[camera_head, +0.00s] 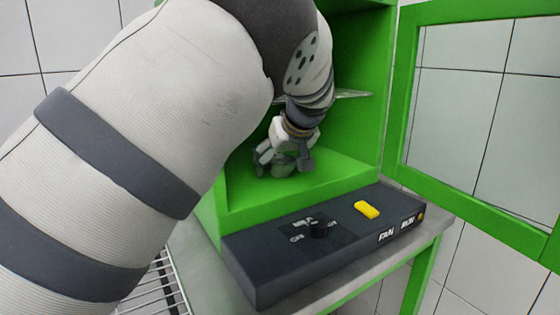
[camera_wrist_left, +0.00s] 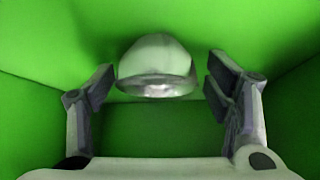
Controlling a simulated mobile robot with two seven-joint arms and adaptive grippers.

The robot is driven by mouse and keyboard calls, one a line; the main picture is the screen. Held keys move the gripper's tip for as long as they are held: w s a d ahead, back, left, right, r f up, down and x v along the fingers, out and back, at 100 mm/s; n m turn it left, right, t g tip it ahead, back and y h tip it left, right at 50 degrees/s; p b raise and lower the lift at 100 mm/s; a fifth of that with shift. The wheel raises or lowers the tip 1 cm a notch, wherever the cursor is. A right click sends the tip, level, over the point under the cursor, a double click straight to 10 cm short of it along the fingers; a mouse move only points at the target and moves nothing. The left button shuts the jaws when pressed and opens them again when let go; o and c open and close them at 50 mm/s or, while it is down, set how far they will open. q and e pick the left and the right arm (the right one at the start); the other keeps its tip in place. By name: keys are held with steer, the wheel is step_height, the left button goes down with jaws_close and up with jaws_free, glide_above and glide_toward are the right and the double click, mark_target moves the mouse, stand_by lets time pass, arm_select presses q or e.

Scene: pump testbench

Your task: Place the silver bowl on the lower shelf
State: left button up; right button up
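The silver bowl (camera_wrist_left: 156,70) shows in the left wrist view, between the fingertips of my left gripper (camera_wrist_left: 160,85). Its rounded side is toward the top of that picture and its rim toward the bottom. The fingers stand wide apart on either side, with narrow gaps showing between them and the bowl. In the head view my left gripper (camera_head: 283,163) is inside the green cabinet (camera_head: 330,177), low over its floor, the lower shelf. The bowl is mostly hidden by the fingers there, so I cannot tell whether it touches the floor. My right gripper is not in view.
A clear upper shelf (camera_head: 352,94) is above my gripper. The cabinet's green-framed glass door (camera_head: 408,95) stands open at the right. A dark control box (camera_head: 270,262) with a knob and yellow button (camera_head: 367,209) sits in front. The cabinet floor's right side is clear.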

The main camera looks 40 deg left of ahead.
arm_select(q)
steer(key=shift+d+r, duration=0.15)
steer(key=shift+r, duration=0.25)
steer(key=s+d, duration=0.2)
steer(key=d, duration=0.1)
steer(key=s+d+p, duration=0.1)
steer(key=s+d, duration=0.1)
steer(key=d, duration=0.1)
steer(key=s+d, duration=0.2)
steer(key=d, duration=0.1)
steer(key=shift+s+d+r, duration=0.3)
steer(key=shift+s+d, duration=0.1)
steer(key=shift+s+d+f, duration=0.1)
steer(key=shift+s+d, duration=0.05)
steer(key=shift+d, duration=0.1)
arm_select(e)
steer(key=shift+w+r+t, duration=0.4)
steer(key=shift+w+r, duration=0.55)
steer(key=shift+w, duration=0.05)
arm_select(q)
steer(key=shift+f, duration=0.1)
